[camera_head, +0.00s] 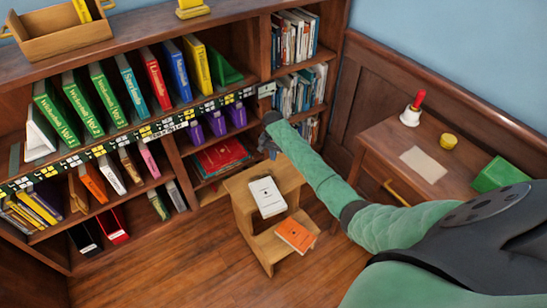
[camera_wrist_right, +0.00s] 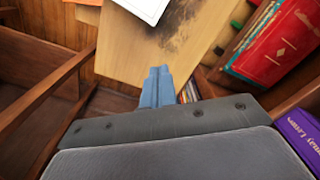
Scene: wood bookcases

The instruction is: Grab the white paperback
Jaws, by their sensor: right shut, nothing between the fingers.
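The white paperback (camera_head: 266,196) lies flat on the top step of a wooden step stool (camera_head: 240,195). Part of it shows at the top edge of the right wrist view (camera_wrist_right: 145,7). My right gripper (camera_head: 270,154) is behind the stool's top, near the bookcase, apart from the book. In the right wrist view its blue fingers (camera_wrist_right: 157,74) are together and empty, with the stool top beyond them. My left gripper is not in view.
An orange book (camera_head: 295,235) lies on the stool's lower step. A bookcase full of books (camera_head: 255,90) stands behind. Floor left of the stool is clear.

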